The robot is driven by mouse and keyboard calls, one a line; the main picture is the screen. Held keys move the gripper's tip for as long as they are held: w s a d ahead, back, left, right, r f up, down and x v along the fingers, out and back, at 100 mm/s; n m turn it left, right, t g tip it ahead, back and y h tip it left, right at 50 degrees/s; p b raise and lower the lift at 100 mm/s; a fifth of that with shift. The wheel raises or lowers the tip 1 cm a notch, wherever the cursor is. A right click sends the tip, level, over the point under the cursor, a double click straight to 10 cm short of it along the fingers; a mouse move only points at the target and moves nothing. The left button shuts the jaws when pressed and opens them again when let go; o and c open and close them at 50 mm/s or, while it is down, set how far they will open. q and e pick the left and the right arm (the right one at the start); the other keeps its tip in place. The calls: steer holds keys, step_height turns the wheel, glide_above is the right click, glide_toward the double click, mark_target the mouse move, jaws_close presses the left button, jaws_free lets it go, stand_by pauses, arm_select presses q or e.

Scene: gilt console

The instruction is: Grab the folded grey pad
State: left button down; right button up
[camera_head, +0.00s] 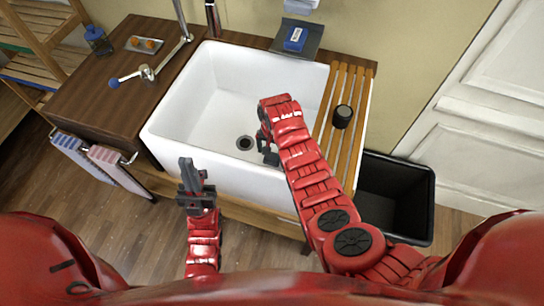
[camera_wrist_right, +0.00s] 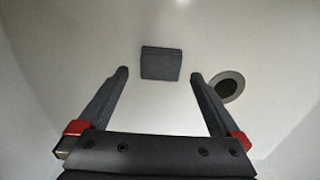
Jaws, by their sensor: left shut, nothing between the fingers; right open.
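The folded grey pad (camera_wrist_right: 161,63) lies in the white sink basin and shows in the right wrist view as a small dark grey block. It is just beyond the fingertips of my right gripper (camera_wrist_right: 160,78), roughly centred between them and not held. In the head view my right gripper (camera_head: 268,150) reaches down into the sink (camera_head: 185,88), and I cannot make out the pad there; my right arm probably hides it. My left gripper (camera_head: 187,168) is shut and empty, in front of the sink at the left.
The drain (camera_wrist_right: 227,86) lies right of the pad. A slatted wooden board (camera_head: 335,115) with a dark round object (camera_head: 342,117) spans the sink's right side. A faucet (camera_head: 147,72) stands at its left. A black bin (camera_head: 395,195) stands at the right.

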mark_target(272, 156)
steer(key=shift+s+f, duration=0.25)
steer(key=shift+f, duration=0.6)
steer(key=shift+w+a+f, duration=0.1)
steer(key=shift+f, duration=0.7)
steer(key=c, duration=1.2)
